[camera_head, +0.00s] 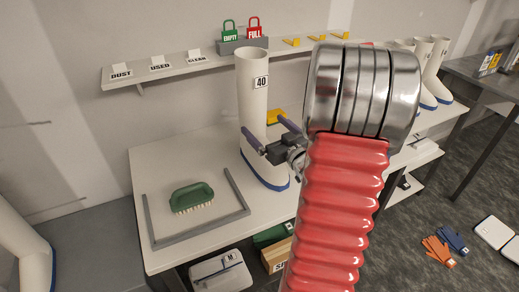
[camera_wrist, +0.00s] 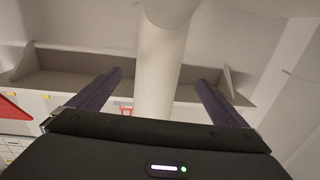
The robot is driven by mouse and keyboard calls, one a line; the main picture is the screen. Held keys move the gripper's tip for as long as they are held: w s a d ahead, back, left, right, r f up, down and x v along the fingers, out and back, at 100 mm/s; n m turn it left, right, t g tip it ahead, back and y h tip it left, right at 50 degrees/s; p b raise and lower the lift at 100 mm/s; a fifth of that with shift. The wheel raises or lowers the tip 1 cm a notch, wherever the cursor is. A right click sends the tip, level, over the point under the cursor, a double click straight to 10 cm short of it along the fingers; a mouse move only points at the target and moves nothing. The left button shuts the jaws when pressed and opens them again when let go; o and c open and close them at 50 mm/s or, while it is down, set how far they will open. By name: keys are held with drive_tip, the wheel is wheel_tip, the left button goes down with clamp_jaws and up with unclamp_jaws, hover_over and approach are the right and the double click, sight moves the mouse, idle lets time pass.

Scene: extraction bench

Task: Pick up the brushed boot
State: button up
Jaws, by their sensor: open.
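A tall white boot (camera_head: 253,95) with a "40" label and a blue sole stands upright on the white bench. My gripper (camera_head: 261,123) is open, at the lower part of the boot's shaft, with its purple fingers toward it. In the wrist view the pale shaft (camera_wrist: 158,75) rises between the two spread fingers (camera_wrist: 157,98), with gaps on both sides. I cannot tell how deep the shaft sits between them. A green brush (camera_head: 190,195) with pale bristles lies on the bench to the left.
A grey three-sided frame (camera_head: 200,229) surrounds the brush. A wall shelf (camera_head: 150,78) behind carries label cards and green and red padlock-shaped tags. More white boots (camera_head: 433,75) stand at right. My red arm hides the bench's right part. Gloves (camera_head: 438,251) lie on the floor.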

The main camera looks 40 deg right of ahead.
sight(261, 94)
drive_tip(key=shift+w+d+f, duration=0.1)
drive_tip(key=shift+w+d, duration=0.1)
drive_tip(key=shift+w, duration=0.55)
drive_tip(key=shift+w+d+r, duration=0.1)
drive_tip(key=shift+w+d, duration=0.15)
drive_tip(key=shift+w, duration=0.45)
drive_tip(key=shift+w+d+f, duration=0.1)
drive_tip(key=shift+w+d, duration=0.1)
drive_tip(key=shift+w, duration=0.55)
drive_tip(key=shift+c, duration=0.6)
drive_tip(key=c, duration=2.1)
drive_tip(key=shift+o, duration=0.2)
drive_tip(key=shift+r, duration=5.15)
